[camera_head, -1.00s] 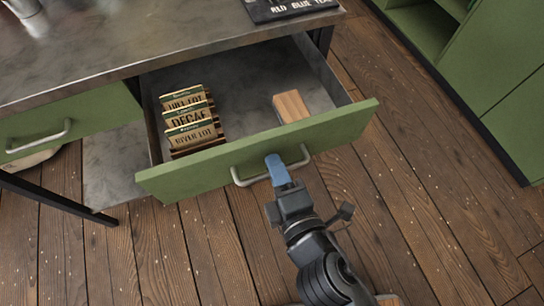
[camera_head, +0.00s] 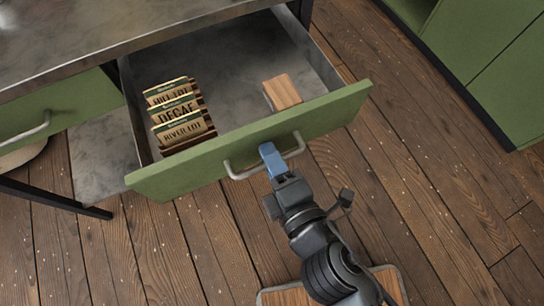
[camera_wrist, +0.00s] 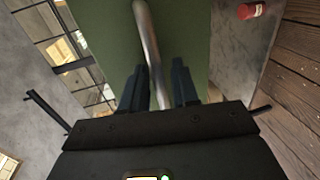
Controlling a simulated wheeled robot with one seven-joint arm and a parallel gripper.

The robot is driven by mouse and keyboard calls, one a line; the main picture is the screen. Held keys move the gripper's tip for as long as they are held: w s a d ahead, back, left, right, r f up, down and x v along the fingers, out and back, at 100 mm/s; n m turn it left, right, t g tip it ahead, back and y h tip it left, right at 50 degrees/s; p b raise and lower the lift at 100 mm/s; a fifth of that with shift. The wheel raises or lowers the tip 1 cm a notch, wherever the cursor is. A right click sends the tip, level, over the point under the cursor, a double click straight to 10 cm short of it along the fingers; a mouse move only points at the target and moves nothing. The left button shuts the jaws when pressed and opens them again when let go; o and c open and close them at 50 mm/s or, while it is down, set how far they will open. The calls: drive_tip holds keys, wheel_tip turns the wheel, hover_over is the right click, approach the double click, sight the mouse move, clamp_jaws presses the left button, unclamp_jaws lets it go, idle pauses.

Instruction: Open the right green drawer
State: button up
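The right green drawer (camera_head: 300,126) is pulled well out from under the metal-topped counter. Its metal bar handle (camera_head: 238,174) is on the front panel, and it also shows in the wrist view (camera_wrist: 148,35). My gripper (camera_head: 268,152) is at the right part of the handle. Inside the drawer are several upright labelled cards (camera_head: 180,112) at the left and a wooden block (camera_head: 282,92) at the right.
A second green drawer (camera_head: 75,103) at the left is closed. Green cabinets (camera_head: 490,60) stand at the right. Dark plank floor (camera_head: 420,190) is clear in front and to the right. In the wrist view a small red object (camera_wrist: 250,11) lies on a grey surface.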

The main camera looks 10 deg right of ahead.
drive_tip(key=shift+s, duration=0.1)
drive_tip(key=b+v, duration=0.1)
drive_tip(key=v, duration=0.6)
drive_tip(key=shift+s, duration=0.25)
drive_tip(key=shift+d, duration=0.2)
drive_tip(key=s+d+r+m+h+p, duration=0.2)
drive_tip(key=s+d+r+m, duration=0.4)
drive_tip(key=m, duration=0.4)
drive_tip(key=s+d+r+m+h+p, duration=0.2)
drive_tip(key=s+d+r+m, duration=0.3)
drive_tip(key=s+d+m, duration=0.3)
drive_tip(key=d+m, duration=0.2)
drive_tip(key=m, duration=0.1)
drive_tip(key=shift+s+r, duration=0.25)
drive_tip(key=shift+r, duration=0.15)
